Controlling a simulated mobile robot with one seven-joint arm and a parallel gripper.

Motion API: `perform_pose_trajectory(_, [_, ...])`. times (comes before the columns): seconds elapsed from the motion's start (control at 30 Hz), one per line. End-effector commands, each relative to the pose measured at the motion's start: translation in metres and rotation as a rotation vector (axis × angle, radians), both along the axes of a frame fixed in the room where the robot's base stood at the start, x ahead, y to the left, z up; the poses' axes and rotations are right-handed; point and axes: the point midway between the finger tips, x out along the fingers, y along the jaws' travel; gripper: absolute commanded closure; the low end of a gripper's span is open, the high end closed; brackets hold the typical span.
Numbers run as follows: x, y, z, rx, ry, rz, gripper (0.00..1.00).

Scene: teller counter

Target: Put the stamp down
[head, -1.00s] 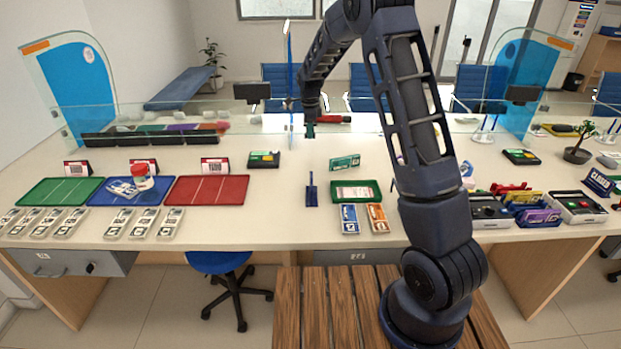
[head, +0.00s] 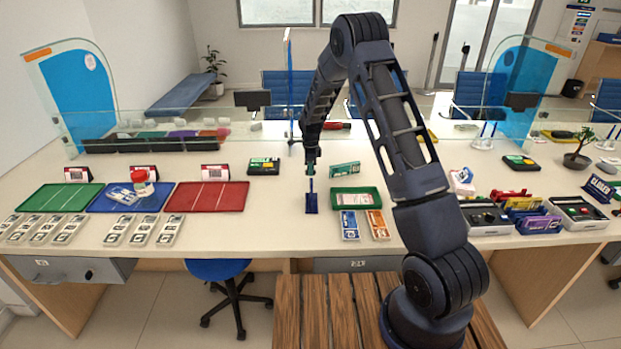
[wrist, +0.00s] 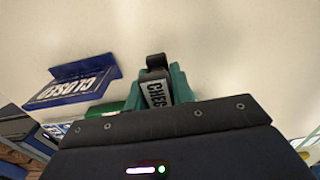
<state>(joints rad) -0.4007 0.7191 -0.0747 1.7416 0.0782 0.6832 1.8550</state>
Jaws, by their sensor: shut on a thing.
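In the wrist view, my gripper's green fingers (wrist: 158,88) are shut on the stamp (wrist: 153,93), a dark block with a white label starting "CHEC". The label is partly cut off by my gripper's body. The stamp's lower end is hidden, so I cannot tell whether it touches the counter.
A blue CLOSED sign (wrist: 75,86) is left in the wrist view. A red tray (head: 240,186) lies left; the counter between is bare.

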Motion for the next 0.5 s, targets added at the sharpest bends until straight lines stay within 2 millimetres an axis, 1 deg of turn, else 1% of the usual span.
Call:
perform_pose_trajectory(0.17, [0.000, 0.000, -0.009, 0.000, 0.001, 0.001, 1.00])
perform_pose_trajectory(0.27, [0.000, 0.000, -0.019, -0.001, 0.001, 0.001, 1.00])
perform_pose_trajectory(0.4, [0.000, 0.000, -0.039, -0.001, 0.002, 0.001, 1.00])
perform_pose_trajectory(0.5, [0.000, 0.000, -0.047, 0.000, 0.000, 0.001, 1.00])
